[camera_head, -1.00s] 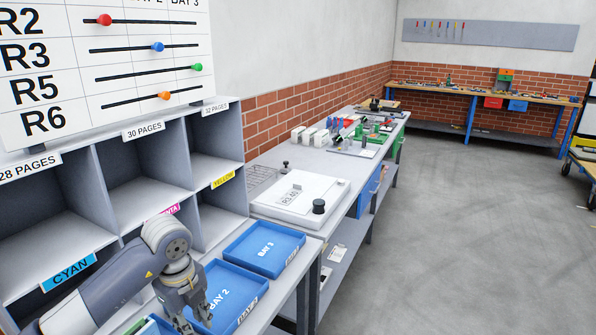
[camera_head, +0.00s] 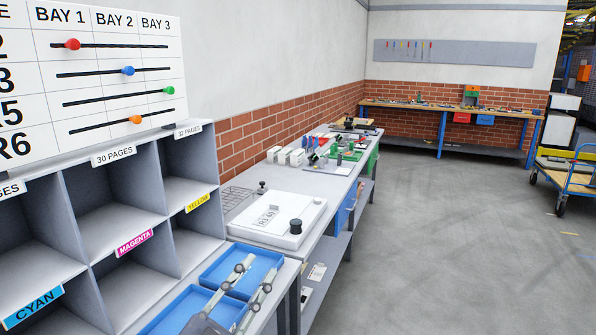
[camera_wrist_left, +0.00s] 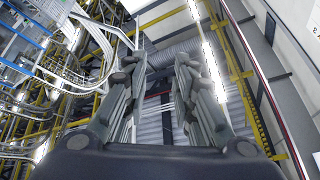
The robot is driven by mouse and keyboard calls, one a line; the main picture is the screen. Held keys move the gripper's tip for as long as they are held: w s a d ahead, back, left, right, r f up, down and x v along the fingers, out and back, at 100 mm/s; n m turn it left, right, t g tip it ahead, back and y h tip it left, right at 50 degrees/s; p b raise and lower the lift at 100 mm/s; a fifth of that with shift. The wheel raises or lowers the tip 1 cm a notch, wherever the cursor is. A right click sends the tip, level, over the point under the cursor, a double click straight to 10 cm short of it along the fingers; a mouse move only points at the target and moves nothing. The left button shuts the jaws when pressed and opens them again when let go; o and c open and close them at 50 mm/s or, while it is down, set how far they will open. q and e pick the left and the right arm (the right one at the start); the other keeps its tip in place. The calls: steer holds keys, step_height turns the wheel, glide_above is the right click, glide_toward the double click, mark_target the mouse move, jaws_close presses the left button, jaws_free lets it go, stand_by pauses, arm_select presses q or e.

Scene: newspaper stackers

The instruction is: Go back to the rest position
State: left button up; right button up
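My left gripper (camera_head: 256,275) shows at the bottom of the head view, in front of the blue trays, with its two fingers apart and nothing between them. In the left wrist view the gripper (camera_wrist_left: 160,75) points up toward the ceiling, fingers spread and empty. It hides part of the far blue tray (camera_head: 222,270) and of the nearer blue tray (camera_head: 172,312). My right gripper is in no view.
A grey shelf with compartments (camera_head: 112,207) stands at the left, under a white board with coloured sliders (camera_head: 95,65). A bench with a white device (camera_head: 277,218) runs along the brick wall. A cart (camera_head: 570,180) is at the right. The middle floor is clear.

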arm_select(q)
steer(key=s+a+f+n+g+y, duration=0.35)
steer(key=a+f+n+y, duration=1)
steer(key=f, duration=0.55)
steer(key=s+f+m+g, duration=0.1)
steer(key=s+f+g, duration=0.6)
steer(key=s, duration=0.4)
steer(key=s+f+m+g, duration=0.1)
steer(key=s+f+g, duration=0.4)
steer(key=s+f, duration=0.55)
step_height(320, 180, down, 24)
steer(key=s+g, duration=0.1)
steer(key=s, duration=0.1)
steer(key=s+a+f+g+b, duration=0.1)
steer(key=s+a+f, duration=0.1)
steer(key=s+f, duration=1.4)
step_height(320, 180, down, 2)
steer(key=shift+s+a+g+b, duration=0.2)
steer(key=shift+s+g+b, duration=0.1)
steer(key=shift+s+g, duration=0.1)
steer(key=shift+h, duration=0.25)
